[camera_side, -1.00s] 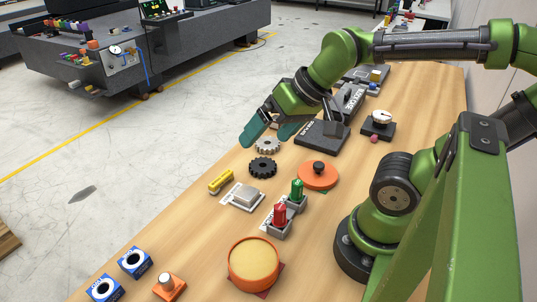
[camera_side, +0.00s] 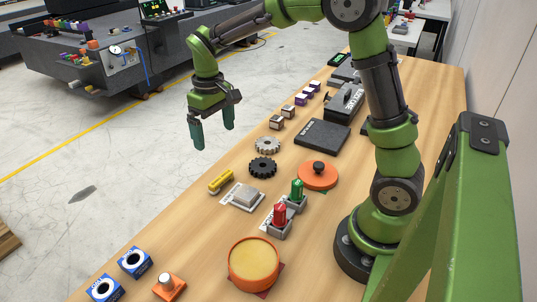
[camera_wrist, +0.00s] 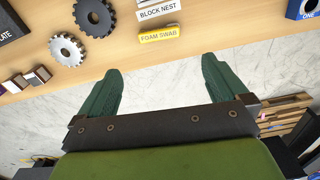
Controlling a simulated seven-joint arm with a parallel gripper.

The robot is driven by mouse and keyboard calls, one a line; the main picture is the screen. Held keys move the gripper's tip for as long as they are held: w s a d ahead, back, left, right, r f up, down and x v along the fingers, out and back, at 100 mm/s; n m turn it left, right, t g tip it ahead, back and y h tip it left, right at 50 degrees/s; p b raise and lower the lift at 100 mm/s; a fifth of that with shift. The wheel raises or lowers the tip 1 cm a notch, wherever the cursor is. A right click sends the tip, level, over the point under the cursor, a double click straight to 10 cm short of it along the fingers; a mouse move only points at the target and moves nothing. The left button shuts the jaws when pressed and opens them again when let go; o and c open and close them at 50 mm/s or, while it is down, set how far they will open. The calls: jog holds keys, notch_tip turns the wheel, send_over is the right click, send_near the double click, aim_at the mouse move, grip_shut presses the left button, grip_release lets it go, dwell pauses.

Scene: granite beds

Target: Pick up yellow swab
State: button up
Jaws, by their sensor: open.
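The yellow swab (camera_side: 221,181) lies on the wooden table near its left edge, beside the grey block on its white label. In the wrist view the swab (camera_wrist: 159,34) shows near the top, with a label reading "FOAM SWAB". My gripper (camera_side: 213,143) points down with its two green fingers apart and nothing between them. It is raised, above and beyond the swab in the side view. In the wrist view my gripper (camera_wrist: 158,78) has its fingertips just below the table edge in the picture, with bare floor between them.
A black gear (camera_side: 263,167) and a grey gear (camera_side: 267,145) lie close to the swab. The block (camera_side: 246,194), red and green pegs, an orange round dish (camera_side: 254,262) and blue boxes (camera_side: 135,262) stand further along. The air around my gripper is clear.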

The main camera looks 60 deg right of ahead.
aim_at(220, 178)
notch_tip(220, 178, down, 15)
jog(key=shift+w+f, duration=0.1)
jog(key=shift+f, duration=0.05)
jog(key=c, duration=0.7)
